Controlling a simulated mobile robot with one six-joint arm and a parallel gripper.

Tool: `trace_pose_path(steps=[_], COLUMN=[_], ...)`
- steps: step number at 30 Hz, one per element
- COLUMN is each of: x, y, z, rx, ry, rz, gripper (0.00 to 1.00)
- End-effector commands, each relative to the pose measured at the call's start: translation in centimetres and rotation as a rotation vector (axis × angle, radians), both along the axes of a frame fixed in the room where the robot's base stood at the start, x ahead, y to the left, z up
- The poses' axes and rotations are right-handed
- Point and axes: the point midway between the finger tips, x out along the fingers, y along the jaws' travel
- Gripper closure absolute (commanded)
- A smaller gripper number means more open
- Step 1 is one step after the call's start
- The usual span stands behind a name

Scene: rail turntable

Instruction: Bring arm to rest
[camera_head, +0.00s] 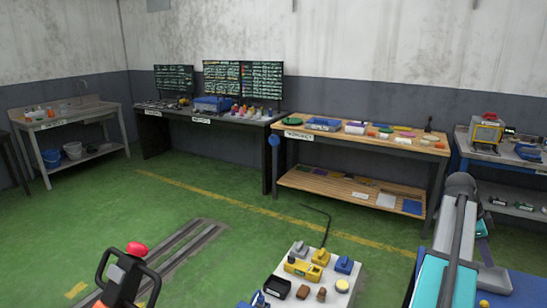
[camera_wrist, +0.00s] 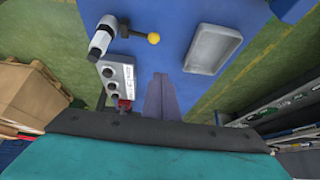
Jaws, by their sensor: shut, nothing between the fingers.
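My gripper (camera_wrist: 160,84) shows in the wrist view as a narrow tapered shape beyond the dark edge of the wrist, over a blue surface (camera_wrist: 185,20). Its fingers are together and nothing shows between them. In the head view my arm (camera_head: 455,235), grey with a teal part, rises at the lower right beside a blue top (camera_head: 515,285). The gripper's tips cannot be made out clearly in the head view.
In the wrist view, a grey tray (camera_wrist: 212,48), a white panel with round holes (camera_wrist: 117,82) and a yellow-knobbed lever (camera_wrist: 153,38) are near the gripper. A white-topped table (camera_head: 315,292) with small items stands at front. Rails (camera_head: 190,250) cross the open green floor.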

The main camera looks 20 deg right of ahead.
Motion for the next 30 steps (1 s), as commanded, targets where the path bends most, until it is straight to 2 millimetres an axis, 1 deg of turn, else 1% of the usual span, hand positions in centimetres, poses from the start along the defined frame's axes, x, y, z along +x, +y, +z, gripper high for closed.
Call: trace_pose_path(steps=[1,2,5,8,9,11,15,20,21,26,27,29,30], x=[1.1,1.7,4.3,7.1,8.2,9.7,12.7,15.3,15.8,17.5,17.8,18.1,18.3], y=[0.5,0.8,2.2,4.2,5.1,6.6,10.4,15.0,16.2,21.1,22.3,24.2,25.4], z=[-0.4,-0.8,-2.6,-5.2,-6.3,-8.1,-12.2,-16.9,-18.0,-22.5,-23.6,-25.2,-26.3], rx=[0.006,0.009,0.032,0.060,0.074,0.092,0.139,0.195,0.207,0.262,0.276,0.298,0.314], ry=[0.003,0.006,0.021,0.044,0.055,0.071,0.109,0.148,0.158,0.195,0.205,0.220,0.231], rz=[0.017,0.027,0.070,0.119,0.140,0.171,0.240,0.316,0.336,0.417,0.439,0.473,0.496], gripper=[1.00,1.00,1.00,1.00,1.00,1.00,1.00,1.00,1.00,1.00,1.00,1.00,1.00])
